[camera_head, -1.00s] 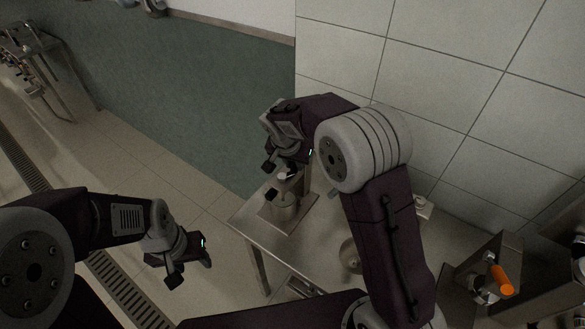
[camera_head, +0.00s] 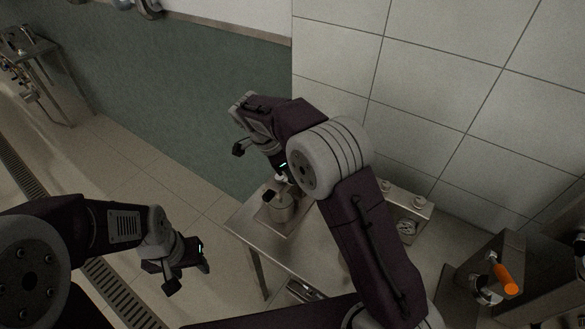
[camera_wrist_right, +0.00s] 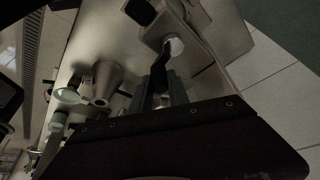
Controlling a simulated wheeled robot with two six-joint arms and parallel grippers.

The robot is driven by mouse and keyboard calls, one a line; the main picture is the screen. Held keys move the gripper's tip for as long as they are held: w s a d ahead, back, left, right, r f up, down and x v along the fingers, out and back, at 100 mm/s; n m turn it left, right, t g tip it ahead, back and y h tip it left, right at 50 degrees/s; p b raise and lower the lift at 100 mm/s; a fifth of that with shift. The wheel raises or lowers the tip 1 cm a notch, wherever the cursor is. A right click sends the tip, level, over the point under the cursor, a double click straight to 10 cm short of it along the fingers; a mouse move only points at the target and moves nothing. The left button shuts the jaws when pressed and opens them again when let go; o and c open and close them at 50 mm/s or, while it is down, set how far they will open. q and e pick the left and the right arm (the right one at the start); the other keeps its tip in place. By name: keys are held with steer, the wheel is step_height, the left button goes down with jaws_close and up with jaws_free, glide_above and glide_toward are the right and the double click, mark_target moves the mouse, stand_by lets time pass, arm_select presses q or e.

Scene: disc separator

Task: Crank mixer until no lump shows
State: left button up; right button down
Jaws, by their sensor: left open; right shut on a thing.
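The metal mixer pot (camera_head: 284,212) stands on the steel table (camera_head: 243,229) in the head view. My right arm reaches over it, and my right gripper (camera_head: 276,188) is low over the top of the pot, shut on the crank. In the right wrist view, the dark fingers (camera_wrist_right: 166,82) reach to a pale round crank knob (camera_wrist_right: 174,47). The exact hold is dark and partly hidden. The inside of the pot is hidden, so I cannot tell whether lumps show. My left gripper (camera_head: 188,272) is open and empty, left of the table above the floor.
A metal box with pale knobs (camera_head: 410,208) stands right of my right arm. Farther right is a steel machine with an orange handle (camera_head: 504,279). A tiled wall (camera_head: 440,90) rises behind the table. A conical metal vessel (camera_wrist_right: 106,80) shows in the right wrist view.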

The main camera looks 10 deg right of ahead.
mark_target(279, 187)
steer(key=shift+s+a+m+g+p, duration=0.2)
steer(key=shift+m+g+p, duration=0.2)
steer(key=shift+m, duration=0.5)
steer(key=c, duration=1.3)
jaws_free()
steer(key=shift+o, duration=0.2)
steer(key=shift+r, duration=0.15)
steer(key=v, duration=0.8)
steer(key=shift+a+r, duration=0.2)
steer(key=shift+r, duration=0.15)
